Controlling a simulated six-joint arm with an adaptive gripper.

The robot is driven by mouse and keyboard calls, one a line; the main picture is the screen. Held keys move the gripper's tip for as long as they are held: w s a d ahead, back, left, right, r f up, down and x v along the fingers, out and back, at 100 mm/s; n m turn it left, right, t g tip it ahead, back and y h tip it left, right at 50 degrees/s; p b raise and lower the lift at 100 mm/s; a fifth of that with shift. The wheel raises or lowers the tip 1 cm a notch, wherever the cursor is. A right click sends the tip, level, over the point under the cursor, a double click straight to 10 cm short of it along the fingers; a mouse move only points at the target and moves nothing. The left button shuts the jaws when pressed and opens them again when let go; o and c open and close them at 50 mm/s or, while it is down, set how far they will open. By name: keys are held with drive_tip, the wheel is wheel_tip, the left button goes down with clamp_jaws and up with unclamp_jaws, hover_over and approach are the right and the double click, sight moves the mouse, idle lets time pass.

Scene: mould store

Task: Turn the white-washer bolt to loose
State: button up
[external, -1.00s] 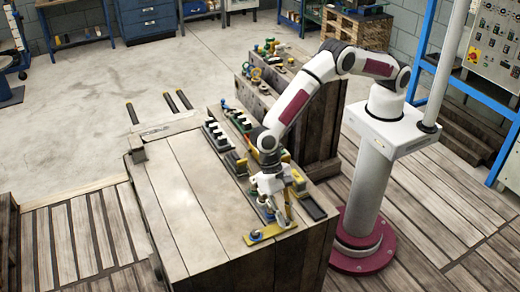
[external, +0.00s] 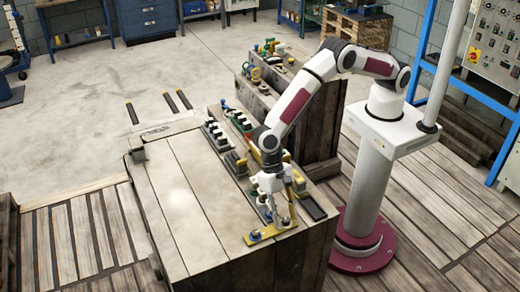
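A yellow plate (external: 268,232) lies near the front right corner of the wooden bench top. A dark bolt (external: 255,237) stands at its left end. Another bolt seems to stand toward its right end, largely hidden by my fingers. I cannot make out washer colours at this size, so I cannot tell which bolt has the white washer. My gripper (external: 285,219) points down over the right part of the plate. Its two fingers show apart, one on each side of that spot. Whether they touch a bolt is too small to tell.
The wooden bench (external: 175,205) has wide clear planks left of the plate. A dark tray (external: 314,208) lies to the right. A row of dark and white fixtures (external: 217,136) runs behind my gripper. A second bench with small parts (external: 262,78) stands farther back.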

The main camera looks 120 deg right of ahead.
drive_tip(key=m+t, duration=0.1)
drive_tip(key=m, duration=0.2)
drive_tip(key=shift+s+m, duration=0.1)
drive_tip(key=shift+m, duration=0.2)
drive_tip(key=shift+d+r, duration=0.15)
drive_tip(key=shift+r, duration=0.2)
drive_tip(key=v, duration=0.7)
drive_tip(key=s+d+r+n+h, duration=0.1)
drive_tip(key=s+d+r+n, duration=0.2)
drive_tip(key=s, duration=0.4)
drive_tip(key=s+d+r+n+h, duration=0.1)
drive_tip(key=s+d+r+n, duration=0.1)
drive_tip(key=s+r+n, duration=0.2)
drive_tip(key=s+d+r+n, duration=0.3)
drive_tip(key=s+n, duration=0.4)
drive_tip(key=s, duration=0.3)
drive_tip(key=shift+s+d+r+h, duration=0.25)
drive_tip(key=shift+d+r+h, duration=0.15)
drive_tip(key=shift+r, duration=0.3)
